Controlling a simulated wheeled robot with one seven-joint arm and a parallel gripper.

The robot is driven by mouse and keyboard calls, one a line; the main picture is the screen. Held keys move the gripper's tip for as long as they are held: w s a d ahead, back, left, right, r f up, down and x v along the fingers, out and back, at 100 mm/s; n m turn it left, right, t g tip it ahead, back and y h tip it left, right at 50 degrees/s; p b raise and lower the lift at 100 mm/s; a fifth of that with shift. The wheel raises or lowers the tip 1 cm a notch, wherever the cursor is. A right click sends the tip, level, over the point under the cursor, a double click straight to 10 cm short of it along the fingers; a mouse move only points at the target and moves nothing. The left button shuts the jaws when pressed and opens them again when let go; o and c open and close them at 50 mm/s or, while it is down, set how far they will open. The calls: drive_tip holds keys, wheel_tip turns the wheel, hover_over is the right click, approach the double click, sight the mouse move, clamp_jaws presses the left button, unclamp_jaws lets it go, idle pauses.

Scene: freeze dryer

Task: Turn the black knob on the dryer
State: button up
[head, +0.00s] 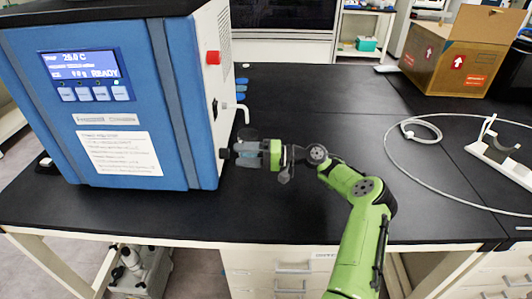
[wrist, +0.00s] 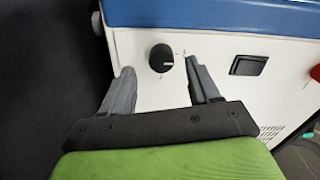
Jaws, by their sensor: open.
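The dryer (head: 108,110) is a blue and white box on the left of the black bench, with a lit screen reading 26.0 C and READY. The black knob (wrist: 161,58) is round with a pale pointer mark, on the dryer's white side panel. In the head view the knob (head: 224,153) shows as a small dark shape just past my fingertips. My gripper (wrist: 158,78) is open, with one grey finger to each side of the knob in the wrist picture. In the head view my gripper (head: 238,150) points left at the side panel. I cannot tell whether the fingers reach around the knob.
A black rocker switch (wrist: 248,65) and a red button (head: 213,57) are on the same side panel. A bent white pipe (head: 243,112) sticks out behind my gripper. A cardboard box (head: 455,58) and a looped white cable (head: 390,150) lie to the right.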

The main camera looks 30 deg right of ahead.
drive_tip(key=p+v, duration=0.1)
drive_tip(key=v, duration=1)
drive_tip(key=shift+s+d+p, duration=0.2)
drive_tip(key=shift+d+p, duration=0.05)
drive_tip(key=shift+p, duration=0.1)
drive_tip(key=w+a+r+n+g+h+p, duration=0.1)
drive_tip(key=a+r+n+g, duration=0.15)
drive_tip(key=a, duration=0.45)
drive_tip(key=w+a+r+n+g+h+p, duration=0.1)
drive_tip(key=a+r+g, duration=0.3)
drive_tip(key=a, duration=0.3)
drive_tip(key=s+a+r+n+g+h+p, duration=0.1)
drive_tip(key=s+a+r+g+h+p, duration=0.15)
drive_tip(key=a, duration=0.35)
drive_tip(key=s+a+r+n+g+h+p, duration=0.1)
drive_tip(key=s+a+r+h, duration=0.1)
drive_tip(key=s+a+h, duration=0.35)
drive_tip(key=s+d+r+t+h+p, duration=0.1)
drive_tip(key=s+r, duration=0.4)
drive_tip(key=s, duration=0.6)
drive_tip(key=s+r+m+t+h+p, duration=0.1)
drive_tip(key=s+r+t+h+p, duration=0.3)
drive_tip(key=s, duration=0.7)
wheel_tip(320, 180, up, 2)
drive_tip(key=shift+d+t+p, duration=0.3)
drive_tip(key=shift+d+p, duration=0.05)
drive_tip(key=shift+p, duration=0.1)
